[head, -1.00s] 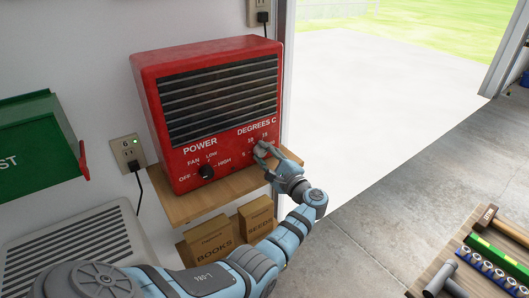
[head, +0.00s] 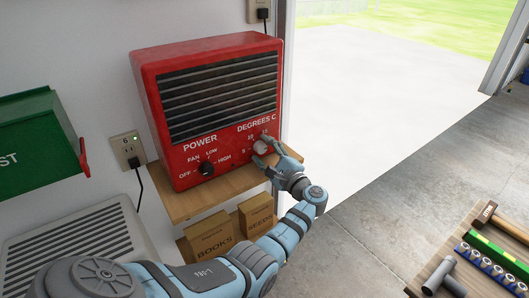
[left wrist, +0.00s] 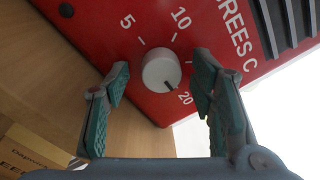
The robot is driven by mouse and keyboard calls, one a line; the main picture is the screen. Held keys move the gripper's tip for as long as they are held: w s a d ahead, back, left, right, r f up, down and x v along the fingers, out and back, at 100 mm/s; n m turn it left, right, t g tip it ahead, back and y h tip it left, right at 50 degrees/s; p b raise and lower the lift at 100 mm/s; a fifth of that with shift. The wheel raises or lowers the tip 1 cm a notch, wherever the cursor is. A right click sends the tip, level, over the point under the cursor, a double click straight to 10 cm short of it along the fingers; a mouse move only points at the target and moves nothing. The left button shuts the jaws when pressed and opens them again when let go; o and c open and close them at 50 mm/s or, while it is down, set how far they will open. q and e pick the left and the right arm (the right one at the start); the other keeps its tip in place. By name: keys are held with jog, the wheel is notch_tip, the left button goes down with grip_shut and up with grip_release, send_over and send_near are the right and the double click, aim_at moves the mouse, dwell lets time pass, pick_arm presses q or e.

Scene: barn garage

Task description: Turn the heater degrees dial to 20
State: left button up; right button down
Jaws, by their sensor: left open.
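The red heater (head: 213,90) stands on a wooden shelf against the wall. Its DEGREES C dial (head: 261,147) is a pale round knob at the lower right of the front. In the left wrist view the dial (left wrist: 161,71) shows clear, its dark pointer line aimed at the 20 label (left wrist: 185,98). My left gripper (head: 267,151) is open just in front of the dial. In the left wrist view its green-padded fingers stand on either side of the dial, apart from it. My right gripper is out of view.
The black POWER dial (head: 206,168) is left of the degrees dial. The shelf (head: 215,192) sticks out under the heater, with cardboard boxes (head: 211,238) below. A green box (head: 40,140) hangs at left. A tool bench (head: 440,265) stands lower right. The open doorway at right is clear.

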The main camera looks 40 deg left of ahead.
pick_arm(q)
jog(key=v, duration=1.2)
